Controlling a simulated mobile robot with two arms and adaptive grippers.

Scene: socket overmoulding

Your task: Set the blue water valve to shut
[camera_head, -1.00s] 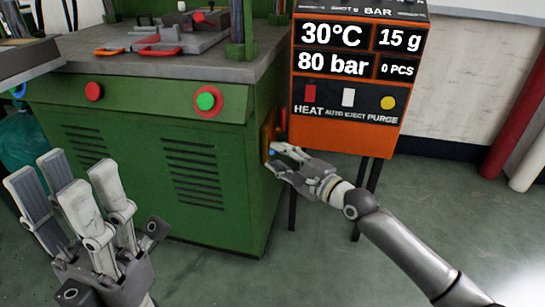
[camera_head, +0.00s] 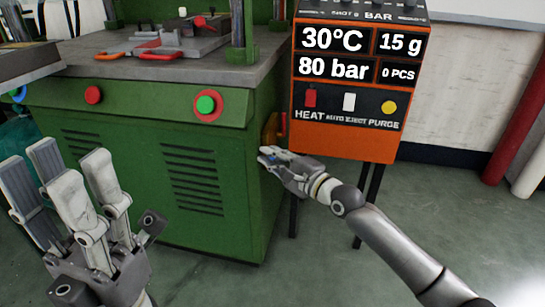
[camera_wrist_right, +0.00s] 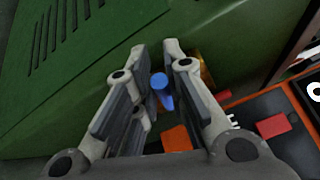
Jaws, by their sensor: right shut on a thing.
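The blue water valve (camera_wrist_right: 161,88) shows as a small blue handle on the right side of the green machine. In the right wrist view it stands between the fingers of my right gripper (camera_wrist_right: 157,62), which is shut on it. In the head view my right gripper (camera_head: 268,156) is at the machine's side and hides most of the valve. The valve's exact angle is hard to tell. My left gripper (camera_head: 60,168) is open and empty, fingers up, in front of the machine at the lower left.
The green machine (camera_head: 130,185) fills the left and centre. A red lever (camera_head: 283,122) stands just above the valve. The orange control box (camera_head: 345,145) on dark legs is close to the right of my right gripper. Floor at the lower middle is clear.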

